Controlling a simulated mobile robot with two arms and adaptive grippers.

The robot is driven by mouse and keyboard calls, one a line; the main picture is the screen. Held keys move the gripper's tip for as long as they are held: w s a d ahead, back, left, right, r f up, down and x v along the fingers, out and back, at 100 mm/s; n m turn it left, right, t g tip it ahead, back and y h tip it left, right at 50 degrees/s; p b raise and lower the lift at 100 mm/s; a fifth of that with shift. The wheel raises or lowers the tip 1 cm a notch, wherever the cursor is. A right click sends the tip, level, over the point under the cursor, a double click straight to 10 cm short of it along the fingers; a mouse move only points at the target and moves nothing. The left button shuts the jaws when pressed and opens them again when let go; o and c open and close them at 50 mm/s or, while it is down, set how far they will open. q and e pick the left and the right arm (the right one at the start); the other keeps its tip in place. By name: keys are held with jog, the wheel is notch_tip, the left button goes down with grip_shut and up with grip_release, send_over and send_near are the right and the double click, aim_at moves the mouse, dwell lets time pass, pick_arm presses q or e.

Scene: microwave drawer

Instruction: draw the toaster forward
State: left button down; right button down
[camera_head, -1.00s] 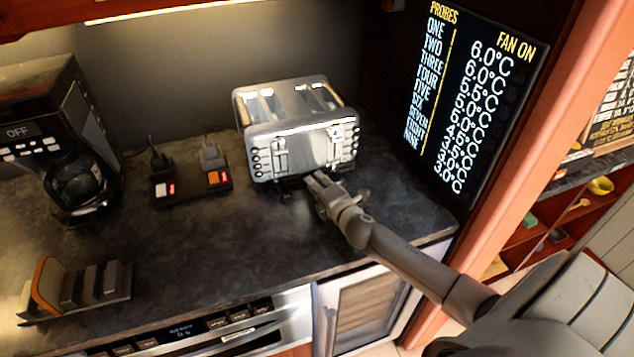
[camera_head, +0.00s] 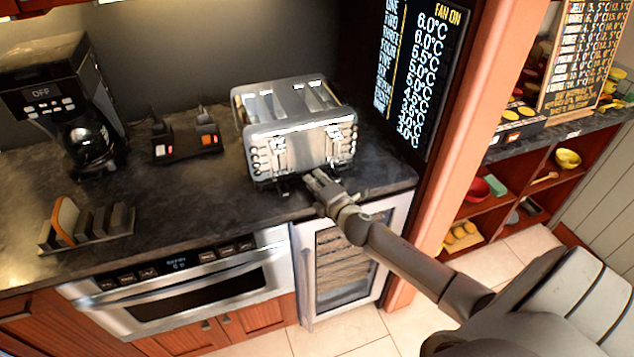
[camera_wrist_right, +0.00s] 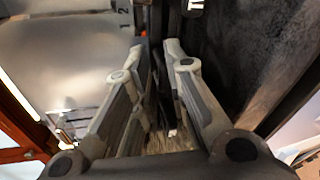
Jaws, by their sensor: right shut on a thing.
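The silver toaster (camera_head: 300,145) stands upright on the dark counter, its lever side facing me and close to the counter's front edge. My right gripper (camera_head: 318,182) reaches its lower front from the right and is shut on a dark part low on that side. In the right wrist view my gripper's fingers (camera_wrist_right: 156,52) are close together with a thin dark piece between them. The toaster's metal side (camera_wrist_right: 75,60) fills the left of that view. Exactly which part is pinched is hard to tell. My left gripper is not in view.
A coffee maker (camera_head: 62,105) and a black switch block (camera_head: 185,146) stand left of the toaster. A toast rack (camera_head: 90,227) sits at the front left. Below are a drawer appliance (camera_head: 190,290) and a glass-door cabinet (camera_head: 345,262). A wooden post (camera_head: 478,120) rises at the right.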

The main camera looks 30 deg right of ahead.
jog(key=shift+f, duration=0.15)
jog(key=c, duration=1.8)
grip_release()
jog(key=shift+o, duration=0.4)
jog(key=shift+d, duration=0.1)
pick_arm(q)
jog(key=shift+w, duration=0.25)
pick_arm(e)
jog(key=v, duration=1.2)
jog(key=shift+w, duration=0.1)
